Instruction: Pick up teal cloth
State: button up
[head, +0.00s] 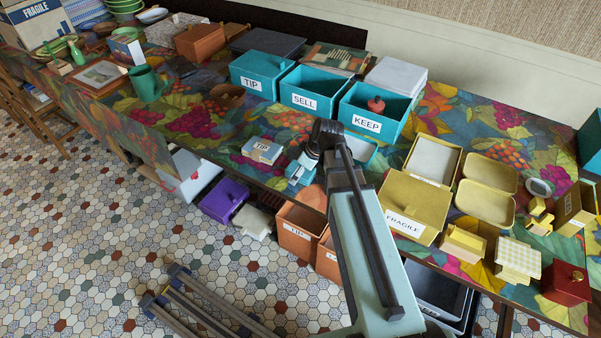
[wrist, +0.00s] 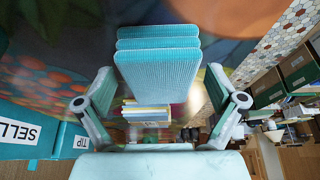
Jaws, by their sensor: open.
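The teal cloth (wrist: 158,68) is folded in several layers with a ribbed weave, and it fills the middle of the wrist view. My gripper (wrist: 160,85) is open, with one finger on each side of the cloth and visible gaps between them. In the head view my gripper (head: 303,168) is low over the front edge of the patterned table. A small teal patch shows there beside my gripper, but I cannot separate cloth from gripper clearly. The far side of the cloth is hidden.
A small stack labelled TIP (head: 262,150) lies just left of my gripper. Teal bins marked TIP (head: 257,82), SELL (head: 304,101) and KEEP (head: 367,124) stand behind. A yellow FRAGILE box (head: 405,222) is to the right. Orange boxes (head: 297,240) sit below the table edge.

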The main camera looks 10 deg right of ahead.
jog(key=c, duration=1.1)
jog(key=shift+c, duration=0.2)
notch_tip(320, 180, up, 20)
jog(key=b, duration=0.1)
jog(key=shift+r+b, duration=0.25)
jog(key=shift+b, duration=0.05)
jog(key=o, duration=0.5)
jog(key=c, duration=0.5)
jog(key=shift+o, duration=0.2)
jog(key=shift+r, duration=0.1)
